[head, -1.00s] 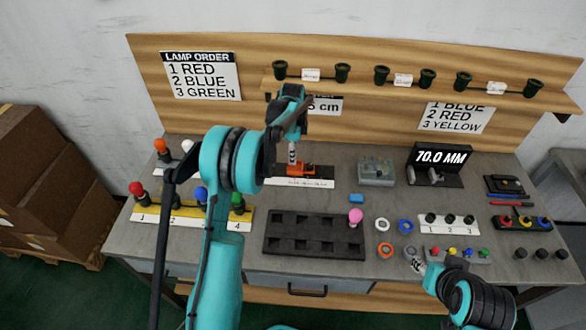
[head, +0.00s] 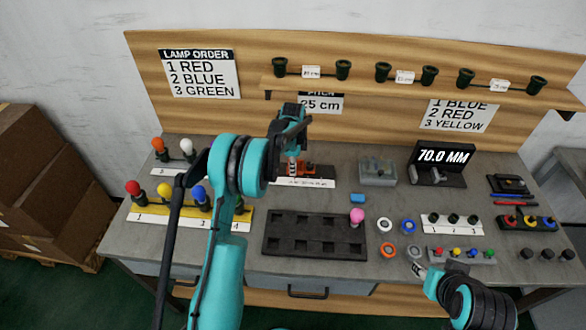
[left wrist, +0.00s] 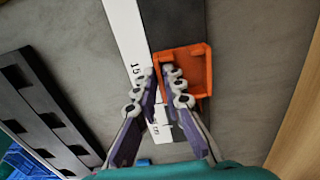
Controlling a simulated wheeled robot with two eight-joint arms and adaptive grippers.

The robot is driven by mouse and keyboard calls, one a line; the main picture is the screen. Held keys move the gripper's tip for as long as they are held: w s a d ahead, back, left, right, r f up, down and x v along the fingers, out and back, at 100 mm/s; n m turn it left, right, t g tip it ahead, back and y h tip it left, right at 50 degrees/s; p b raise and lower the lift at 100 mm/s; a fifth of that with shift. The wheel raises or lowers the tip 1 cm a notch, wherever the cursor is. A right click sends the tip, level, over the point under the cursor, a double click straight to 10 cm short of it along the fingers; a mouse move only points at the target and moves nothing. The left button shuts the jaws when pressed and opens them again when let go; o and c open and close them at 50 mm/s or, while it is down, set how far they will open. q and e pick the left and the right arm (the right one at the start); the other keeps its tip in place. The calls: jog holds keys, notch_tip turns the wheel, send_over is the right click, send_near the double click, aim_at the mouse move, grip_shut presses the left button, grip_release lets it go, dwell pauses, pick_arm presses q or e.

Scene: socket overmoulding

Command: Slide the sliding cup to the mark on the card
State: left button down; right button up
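The orange sliding cup (head: 298,170) sits on a dark rail at the back middle of the bench, behind a white scale strip (head: 310,183). In the left wrist view the cup (left wrist: 200,70) is an open box and the scale strip (left wrist: 126,35) shows printed numbers. My left gripper (head: 291,168) is down at the cup's left end. Its fingertips (left wrist: 157,72) are close together around the cup's near wall; whether they press on it I cannot tell. The card (head: 322,102) reads "25 cm", its top line partly hidden. My right gripper (head: 420,271) is low at the front right, small in view.
A black tray with recesses (head: 315,252) lies in front of the rail, with a pink ball-topped piece at its corner. A grey box (head: 377,172) and a "70.0 MM" display (head: 443,157) stand right of the rail.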

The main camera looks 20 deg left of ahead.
pick_arm(q)
jog(key=shift+d, duration=0.1)
jog(key=w+d, duration=0.1)
jog(key=d, duration=0.2)
jog(key=w+d, duration=0.1)
jog(key=d, duration=0.2)
jog(key=w+d, duration=0.1)
jog(key=d, duration=0.3)
jog(key=shift+p, duration=0.4)
jog(key=c, duration=1.7)
grip_release()
jog(key=shift+d, duration=0.1)
jog(key=shift+r, duration=0.2)
notch_tip(320, 180, up, 12)
jog(key=shift+f, duration=0.2)
jog(key=shift+r, duration=0.1)
